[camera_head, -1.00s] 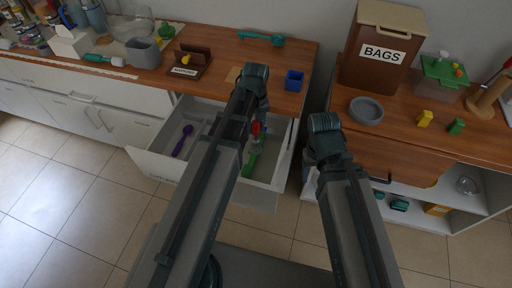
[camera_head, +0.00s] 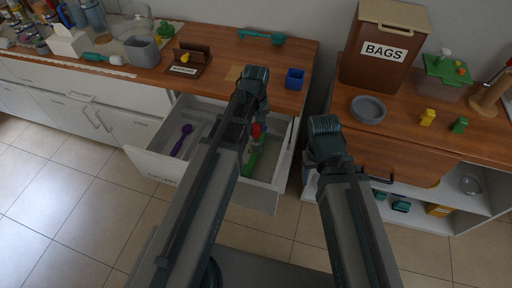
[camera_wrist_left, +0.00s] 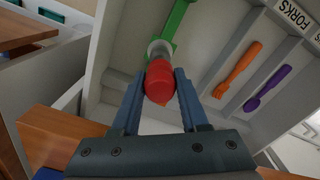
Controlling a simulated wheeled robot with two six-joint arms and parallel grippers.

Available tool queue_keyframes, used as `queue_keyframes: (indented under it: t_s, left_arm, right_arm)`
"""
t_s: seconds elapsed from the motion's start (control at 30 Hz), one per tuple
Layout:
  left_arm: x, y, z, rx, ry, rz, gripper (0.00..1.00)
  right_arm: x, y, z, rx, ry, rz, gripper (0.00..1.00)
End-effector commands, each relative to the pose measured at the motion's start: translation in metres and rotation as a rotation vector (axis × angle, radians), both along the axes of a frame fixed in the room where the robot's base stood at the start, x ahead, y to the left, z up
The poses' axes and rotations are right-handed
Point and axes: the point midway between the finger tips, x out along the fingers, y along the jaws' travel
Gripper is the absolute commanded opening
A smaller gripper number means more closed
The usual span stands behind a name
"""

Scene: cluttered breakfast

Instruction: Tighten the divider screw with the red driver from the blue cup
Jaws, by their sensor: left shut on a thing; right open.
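The red driver (camera_wrist_left: 160,80) is between the fingers of my left gripper (camera_wrist_left: 160,74), which is shut on its handle. Its red end also shows in the head view (camera_head: 256,130), above the open drawer. A grey collar sits below the handle, over the green divider (camera_wrist_left: 179,18) in the drawer; the screw and driver tip are hidden, so I cannot tell whether they touch. The blue cup (camera_head: 295,79) stands on the counter near its right end, with no driver visible in it. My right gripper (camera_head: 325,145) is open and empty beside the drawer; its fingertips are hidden.
A brown BAGS box (camera_head: 372,75) and a grey bowl (camera_head: 367,110) stand on the right counter. Floor shows between the cabinets.

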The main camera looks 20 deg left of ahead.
Motion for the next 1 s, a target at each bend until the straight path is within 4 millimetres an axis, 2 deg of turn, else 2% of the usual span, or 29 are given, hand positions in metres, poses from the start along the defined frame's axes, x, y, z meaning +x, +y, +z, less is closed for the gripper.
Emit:
queue_keyframes:
  t_s: [0.73,0.77,0.93,1.0]
  left_arm:
    - [0.000,0.000,-0.011,0.000,0.000,0.000,0.00]
    - [0.000,0.000,-0.010,0.000,0.000,0.000,0.46]
    - [0.000,0.000,-0.009,0.000,0.000,0.000,0.76]
    - [0.000,0.000,-0.009,0.000,0.000,0.000,0.79]
  right_arm:
    - [0.000,0.000,-0.010,0.000,0.000,0.000,0.65]
    - [0.000,0.000,-0.010,0.000,0.000,0.000,0.65]
    - [0.000,0.000,-0.009,0.000,0.000,0.000,0.65]
    - [0.000,0.000,-0.009,0.000,0.000,0.000,0.65]
